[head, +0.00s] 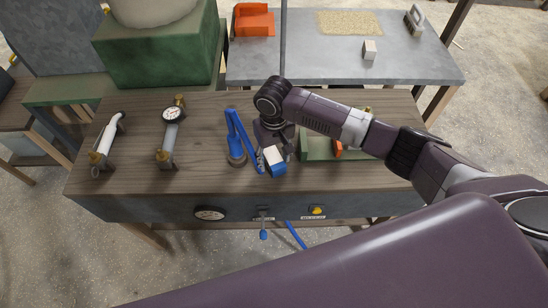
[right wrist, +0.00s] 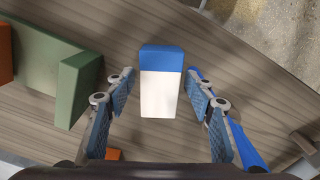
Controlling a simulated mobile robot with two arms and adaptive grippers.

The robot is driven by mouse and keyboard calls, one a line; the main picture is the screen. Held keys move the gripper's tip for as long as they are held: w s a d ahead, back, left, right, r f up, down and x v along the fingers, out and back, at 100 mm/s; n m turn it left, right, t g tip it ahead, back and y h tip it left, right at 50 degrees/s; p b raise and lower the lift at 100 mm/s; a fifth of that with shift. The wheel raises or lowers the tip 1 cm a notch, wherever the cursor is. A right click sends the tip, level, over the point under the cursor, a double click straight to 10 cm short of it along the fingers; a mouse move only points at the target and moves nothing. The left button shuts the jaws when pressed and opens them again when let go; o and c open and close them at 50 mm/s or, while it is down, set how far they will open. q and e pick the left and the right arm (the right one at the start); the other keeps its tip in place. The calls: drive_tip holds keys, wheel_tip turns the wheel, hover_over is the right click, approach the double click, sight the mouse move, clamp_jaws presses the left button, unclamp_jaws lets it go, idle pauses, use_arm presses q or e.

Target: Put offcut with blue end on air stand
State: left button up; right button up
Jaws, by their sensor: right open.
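The offcut with the blue end (head: 274,155) is a small white block on the wooden bench, below my right gripper (head: 271,143) in the head view. In the right wrist view the offcut (right wrist: 160,95) shows its blue end at the top, between the two open fingers of my right gripper (right wrist: 160,84). A gap shows on each side of it. A blue device with a round base and a blue hose (head: 236,150) stands just left of the offcut; it may be the air stand, but I cannot tell. My left gripper is not in view.
A green tray-like holder (head: 315,147) with orange parts is right of the gripper. A gauge device (head: 170,130) and a white-handled tool (head: 107,140) stand at the left. A grey table (head: 300,65) behind holds an orange bin (head: 254,20) and a white block (head: 369,49).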

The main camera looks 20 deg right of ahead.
sight(274, 158)
drive_tip(key=shift+r, duration=0.1)
wheel_tip(274, 158, up, 12)
drive_tip(key=b, duration=0.1)
idle(0.4)
idle(0.4)
